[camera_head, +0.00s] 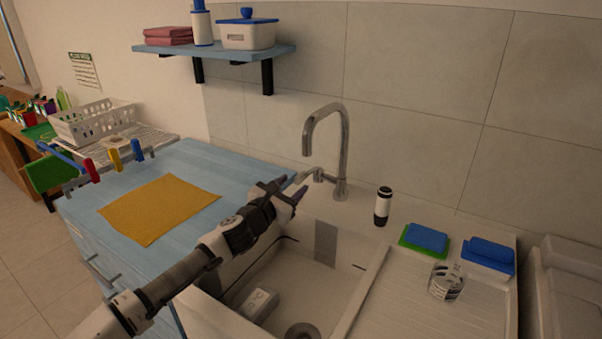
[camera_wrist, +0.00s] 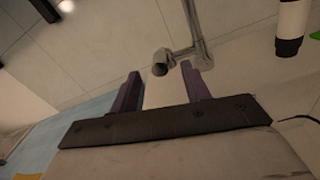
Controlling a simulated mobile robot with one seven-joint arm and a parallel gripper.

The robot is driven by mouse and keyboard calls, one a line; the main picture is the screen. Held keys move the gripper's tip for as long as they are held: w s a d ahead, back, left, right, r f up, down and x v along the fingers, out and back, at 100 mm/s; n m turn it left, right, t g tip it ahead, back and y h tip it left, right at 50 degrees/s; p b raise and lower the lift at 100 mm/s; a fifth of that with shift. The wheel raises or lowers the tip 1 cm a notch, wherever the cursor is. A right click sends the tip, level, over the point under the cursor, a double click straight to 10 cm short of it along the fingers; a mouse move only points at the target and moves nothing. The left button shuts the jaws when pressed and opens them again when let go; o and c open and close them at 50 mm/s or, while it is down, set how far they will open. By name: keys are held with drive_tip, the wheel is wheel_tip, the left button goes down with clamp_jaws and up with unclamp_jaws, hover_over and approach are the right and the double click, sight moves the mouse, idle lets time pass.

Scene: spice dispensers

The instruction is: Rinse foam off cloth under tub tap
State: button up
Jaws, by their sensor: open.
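A flat yellow cloth (camera_head: 160,208) lies on the blue counter left of the sink; I see no foam on it. The chrome tap (camera_head: 344,150) stands behind the sink basin (camera_head: 305,275), its spout curving left; no water shows. A short chrome lever (camera_head: 311,173) sticks out left from its base. My gripper (camera_head: 297,190) is open and empty, over the back left of the basin, close to the lever. In the wrist view, my gripper's fingers (camera_wrist: 162,72) point at a round chrome end (camera_wrist: 163,62) of the tap; I cannot tell if they touch it.
A black-and-white bottle (camera_head: 383,206) stands right of the tap. A white block (camera_head: 261,304) lies in the basin. A blue shelf (camera_head: 225,53) hangs above.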

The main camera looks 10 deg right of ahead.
sight(296, 181)
drive_tip(key=shift+p+x, duration=0.55)
drive_tip(key=shift+x, duration=2.15)
clamp_jaws()
